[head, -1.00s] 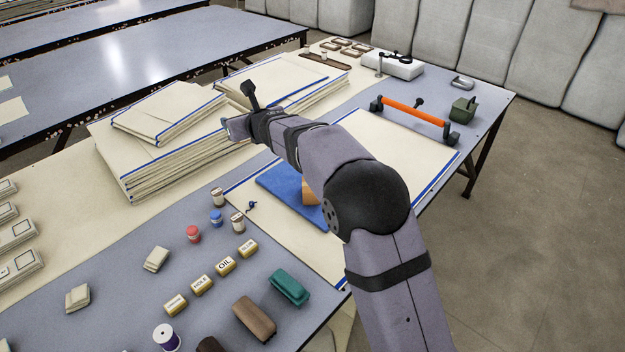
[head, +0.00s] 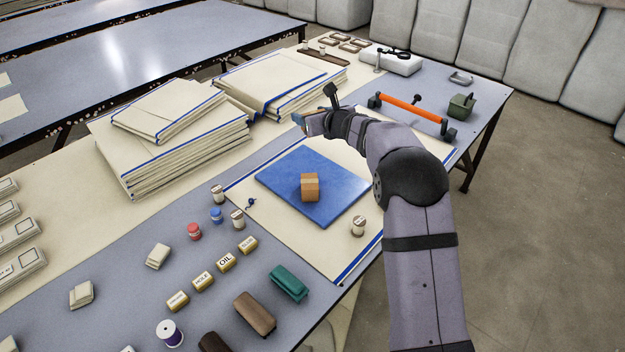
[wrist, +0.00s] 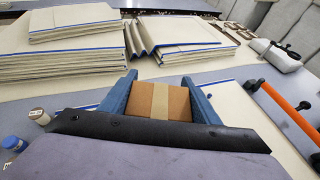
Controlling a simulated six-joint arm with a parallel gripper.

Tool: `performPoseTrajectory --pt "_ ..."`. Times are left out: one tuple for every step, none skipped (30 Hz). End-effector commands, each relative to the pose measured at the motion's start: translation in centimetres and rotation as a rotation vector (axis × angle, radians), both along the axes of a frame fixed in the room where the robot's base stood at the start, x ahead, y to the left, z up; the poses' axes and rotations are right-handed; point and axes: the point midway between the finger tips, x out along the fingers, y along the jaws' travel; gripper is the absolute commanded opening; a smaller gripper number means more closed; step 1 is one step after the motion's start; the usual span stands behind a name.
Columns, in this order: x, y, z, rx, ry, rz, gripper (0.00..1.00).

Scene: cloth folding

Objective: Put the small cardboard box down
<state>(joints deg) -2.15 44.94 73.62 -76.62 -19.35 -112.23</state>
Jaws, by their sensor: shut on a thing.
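My gripper (head: 305,119) is raised above the far part of the table. In the wrist view its blue jaws (wrist: 160,84) are shut on a small brown cardboard box (wrist: 160,102) with a paler tape strip across it. In the head view my wrist hides most of this box. Another taped cardboard box (head: 310,187) rests on a blue folded cloth or mat (head: 279,180), nearer the front and apart from my gripper. The blue piece lies on a cream cloth with blue edging (head: 283,232).
Stacks of folded cream cloth (head: 180,157) stand left of my gripper. An orange-handled tool (head: 412,108) lies to the right. A small spool (head: 358,225) stands on the cream cloth's right side. Tins, bottles and blocks crowd the front. Some cream cloth around the blue piece is bare.

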Motion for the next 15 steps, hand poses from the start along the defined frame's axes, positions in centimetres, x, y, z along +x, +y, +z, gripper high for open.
performPoseTrajectory --pt "0.0 0.0 -0.4 0.002 0.0 0.001 0.28" --pt "0.0 0.0 -0.5 0.002 -0.001 0.0 0.28" --pt "0.0 0.0 -0.7 0.001 -0.002 0.0 0.28" --pt "0.0 0.0 -0.8 0.001 -0.003 0.0 0.28" --pt "0.0 0.0 -0.9 0.001 -0.003 0.0 0.28" --pt "0.0 0.0 -1.0 0.001 -0.003 0.0 0.28" --pt "0.0 0.0 -1.1 0.0 -0.003 0.0 0.28" --pt "0.0 0.0 -1.1 0.0 -0.003 0.0 0.28" --pt "0.0 0.0 -1.2 0.0 -0.003 0.0 0.28" --pt "0.0 0.0 -1.3 0.0 -0.003 0.0 0.28" --pt "0.0 0.0 -1.5 0.001 -0.003 0.0 0.28" --pt "0.0 0.0 -1.8 0.002 -0.001 0.0 0.28" --pt "0.0 0.0 -2.2 0.001 -0.001 0.0 0.28" --pt "0.0 0.0 -2.7 0.001 0.0 0.0 0.28" --pt "0.0 0.0 -3.3 0.001 0.0 0.0 0.28"
